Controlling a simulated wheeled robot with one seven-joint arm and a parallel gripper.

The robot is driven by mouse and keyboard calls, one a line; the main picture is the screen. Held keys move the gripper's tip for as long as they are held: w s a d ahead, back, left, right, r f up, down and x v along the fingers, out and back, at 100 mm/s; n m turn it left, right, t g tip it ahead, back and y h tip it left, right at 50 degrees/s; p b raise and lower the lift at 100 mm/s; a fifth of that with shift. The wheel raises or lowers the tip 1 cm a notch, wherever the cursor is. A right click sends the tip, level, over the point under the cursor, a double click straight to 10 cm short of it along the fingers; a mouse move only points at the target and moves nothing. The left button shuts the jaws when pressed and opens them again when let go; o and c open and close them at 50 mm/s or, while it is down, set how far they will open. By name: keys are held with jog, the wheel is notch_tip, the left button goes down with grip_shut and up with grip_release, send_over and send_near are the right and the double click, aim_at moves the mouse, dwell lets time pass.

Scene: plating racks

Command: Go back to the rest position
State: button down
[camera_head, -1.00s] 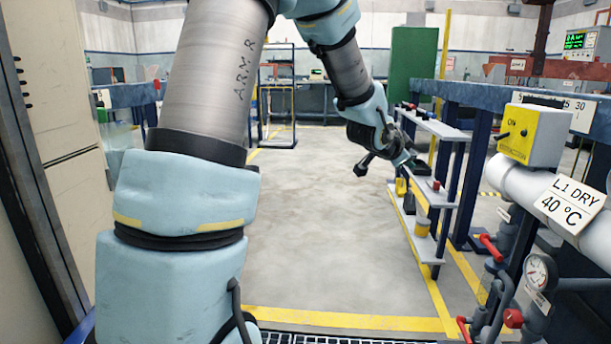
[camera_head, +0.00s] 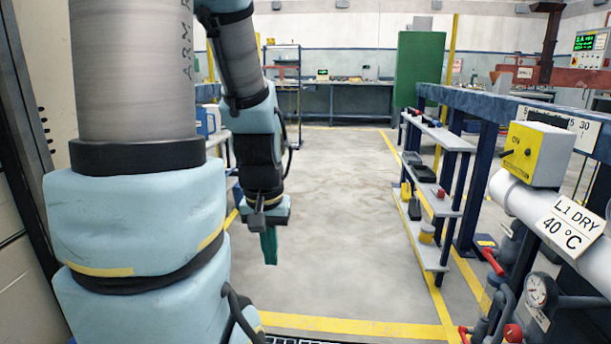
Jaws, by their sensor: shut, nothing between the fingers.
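My gripper (camera_head: 269,248) hangs at the end of my arm, left of the middle of the view, pointing down over the open grey floor. Its green fingers are together with nothing between them. It is well apart from the shelf rack on the right and touches nothing that I can see. My upper arm fills the left part of the view.
A grey shelf rack (camera_head: 432,127) with small items, among them a red-topped block and a yellow container (camera_head: 426,234), stands at right. A yellow switch box (camera_head: 535,153) sits on a white pipe at far right. A green cabinet (camera_head: 418,68) stands behind. The middle floor is clear.

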notch_tip(320, 180, up, 19)
jog(key=p, duration=1.7)
jog(key=shift+f, duration=0.15)
